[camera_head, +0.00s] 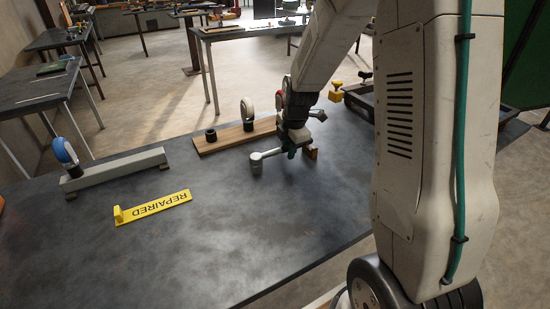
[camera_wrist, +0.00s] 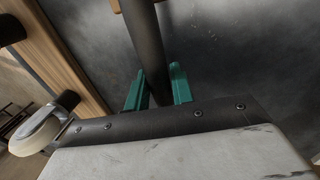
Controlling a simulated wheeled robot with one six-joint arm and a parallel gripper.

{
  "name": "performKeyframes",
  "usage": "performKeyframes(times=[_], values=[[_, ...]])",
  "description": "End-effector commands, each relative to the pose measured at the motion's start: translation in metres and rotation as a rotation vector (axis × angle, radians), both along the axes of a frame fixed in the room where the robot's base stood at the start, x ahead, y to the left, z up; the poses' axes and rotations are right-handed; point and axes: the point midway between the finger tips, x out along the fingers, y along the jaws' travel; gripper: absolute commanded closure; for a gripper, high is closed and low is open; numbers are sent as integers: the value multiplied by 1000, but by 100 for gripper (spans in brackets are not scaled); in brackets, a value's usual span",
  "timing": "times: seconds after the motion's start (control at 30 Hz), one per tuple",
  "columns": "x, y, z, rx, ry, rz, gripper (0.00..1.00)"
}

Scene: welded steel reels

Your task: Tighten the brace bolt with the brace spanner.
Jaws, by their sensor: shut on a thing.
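My gripper (camera_head: 291,151) is low over the dark workbench, just in front of a wooden board. In the wrist view its teal fingers (camera_wrist: 158,88) are closed on a dark round bar, which looks like the handle of the brace spanner (camera_wrist: 147,40). In the head view the spanner's grey head (camera_head: 256,163) sticks out to the left of the fingers, over or on the bench. A small orange-brown block (camera_head: 311,154) shows just right of the fingers. I cannot make out the brace bolt in either view.
The wooden board (camera_head: 225,138) carries a pale wheel (camera_head: 247,108) and a black cylinder (camera_head: 211,135). A grey beam (camera_head: 115,168) with a blue-rimmed wheel (camera_head: 63,151) lies left. A dark tray (camera_head: 366,100) stands behind right. The bench's front middle is clear.

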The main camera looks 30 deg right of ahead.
Motion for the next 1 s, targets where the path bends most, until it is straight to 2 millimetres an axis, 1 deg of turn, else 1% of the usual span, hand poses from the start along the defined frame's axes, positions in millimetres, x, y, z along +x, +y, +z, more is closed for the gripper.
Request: performKeyframes(times=[0.03, 0.63, 0.8, 1.0], values=[[1, 0, 5, -1, -3, 0, 100], [1, 0, 53, -1, -2, 0, 100], [0, 0, 59, 0, -1, 0, 100], [0, 0, 59, 0, -1, 0, 100]])
